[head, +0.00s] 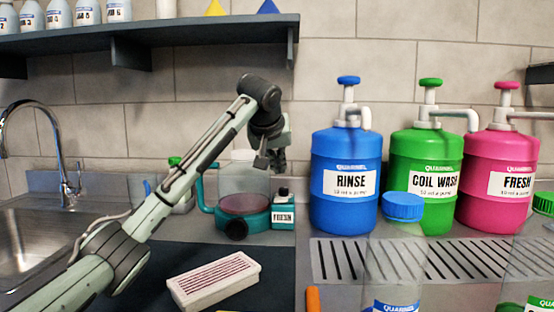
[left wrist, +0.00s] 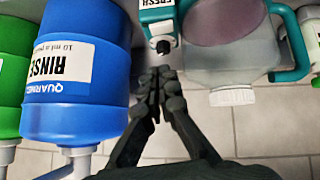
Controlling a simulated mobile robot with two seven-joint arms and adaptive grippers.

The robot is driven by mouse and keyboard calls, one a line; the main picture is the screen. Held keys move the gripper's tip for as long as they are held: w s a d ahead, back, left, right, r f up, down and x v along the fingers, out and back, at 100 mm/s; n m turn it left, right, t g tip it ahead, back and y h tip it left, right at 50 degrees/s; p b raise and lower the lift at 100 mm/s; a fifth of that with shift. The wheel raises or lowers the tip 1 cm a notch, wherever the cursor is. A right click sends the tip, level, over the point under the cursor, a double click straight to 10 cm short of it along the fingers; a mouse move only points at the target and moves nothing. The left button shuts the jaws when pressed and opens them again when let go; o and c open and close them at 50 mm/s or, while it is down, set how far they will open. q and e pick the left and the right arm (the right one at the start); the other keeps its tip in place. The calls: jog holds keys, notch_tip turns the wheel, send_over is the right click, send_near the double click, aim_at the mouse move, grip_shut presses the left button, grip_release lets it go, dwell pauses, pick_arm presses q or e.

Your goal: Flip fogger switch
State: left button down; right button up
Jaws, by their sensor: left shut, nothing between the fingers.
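The fogger (head: 230,215) is a teal unit with a clear tank and pinkish liquid, standing on the counter at the centre of the head view. Its small box labelled FRESH (head: 284,216) has a dark switch-like piece (head: 282,191) on top. In the left wrist view, upside down, the box (left wrist: 155,14) shows at the top with the dark piece (left wrist: 163,46) on it. My left gripper (head: 268,163) is shut and empty, just above this piece; its fingertips (left wrist: 160,76) appear close to it, and contact cannot be told. My right gripper is not in view.
A blue RINSE jug (head: 345,205) stands right of the fogger, with green (head: 425,165) and pink (head: 500,165) jugs beyond. A shelf (head: 200,30) hangs above. A white brush-like block (head: 213,279) lies in front; a sink (head: 40,225) is at left.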

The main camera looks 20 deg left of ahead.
pick_arm(q)
send_over(285, 198)
jog(key=s, duration=0.2)
jog(key=f, duration=0.4)
jog(key=shift+w+a+f, duration=0.1)
jog(key=shift+a, duration=0.1)
notch_tip(285, 198, down, 2)
jog(key=shift+d+f+p, duration=0.1)
jog(key=shift+d+p, duration=0.05)
jog(key=shift+p, duration=0.2)
jog(key=shift+d+f, duration=0.1)
jog(key=shift+f, duration=0.4)
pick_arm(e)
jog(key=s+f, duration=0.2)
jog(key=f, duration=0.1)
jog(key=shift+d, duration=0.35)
pick_arm(q)
jog(key=shift+d+f+y, duration=0.2)
jog(key=shift+f+y, duration=0.2)
jog(key=shift+a, duration=0.1)
